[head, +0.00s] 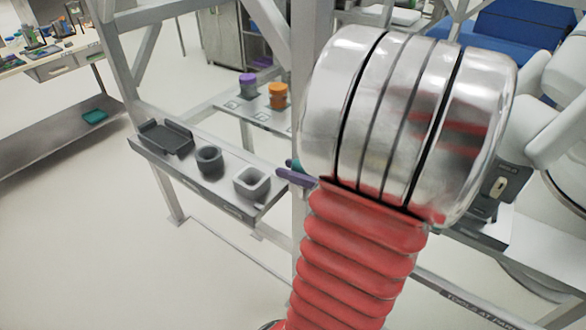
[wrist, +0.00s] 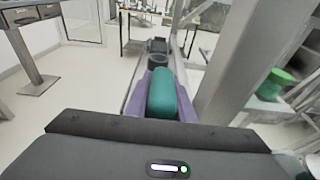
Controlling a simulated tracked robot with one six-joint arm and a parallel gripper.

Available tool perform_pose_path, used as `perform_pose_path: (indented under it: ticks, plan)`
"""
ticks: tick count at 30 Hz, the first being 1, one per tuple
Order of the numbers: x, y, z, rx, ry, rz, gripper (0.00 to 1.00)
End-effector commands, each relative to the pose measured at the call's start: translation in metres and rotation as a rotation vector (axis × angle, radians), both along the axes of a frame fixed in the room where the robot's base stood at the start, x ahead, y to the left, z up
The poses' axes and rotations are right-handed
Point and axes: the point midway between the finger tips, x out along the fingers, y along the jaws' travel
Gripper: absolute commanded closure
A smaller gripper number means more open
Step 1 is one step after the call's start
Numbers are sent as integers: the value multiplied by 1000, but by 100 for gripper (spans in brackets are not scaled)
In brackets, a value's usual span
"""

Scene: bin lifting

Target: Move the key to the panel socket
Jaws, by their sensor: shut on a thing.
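My gripper (wrist: 163,82) has purple fingers, shut on a teal rounded block (wrist: 176,98) in the wrist view. The block, which I take to be the key, fills the space between the fingers; its far end shape is hidden. In the head view my gripper (head: 296,178) shows as purple fingers, with a bit of teal, beside the frame post and right of the square grey cup. My arm covers much of the rest. A dark grey fitting with a small slot (head: 499,186) is at the right, partly behind my arm; I cannot tell whether it is the panel socket.
A narrow shelf (head: 228,208) carries a dark tray (head: 166,139), a round dark cup (head: 209,160) and a square grey cup (head: 251,184). Purple (head: 248,84) and orange (head: 278,95) jars stand behind. A metal post (wrist: 229,65) is close to my gripper's right.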

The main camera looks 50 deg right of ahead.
Motion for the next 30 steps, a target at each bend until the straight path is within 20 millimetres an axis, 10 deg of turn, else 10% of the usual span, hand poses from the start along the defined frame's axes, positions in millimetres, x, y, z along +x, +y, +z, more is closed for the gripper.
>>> perform_pose_path:
  ticks: [30]
  plan:
    - [0,0,35,-3,-1,1,100]
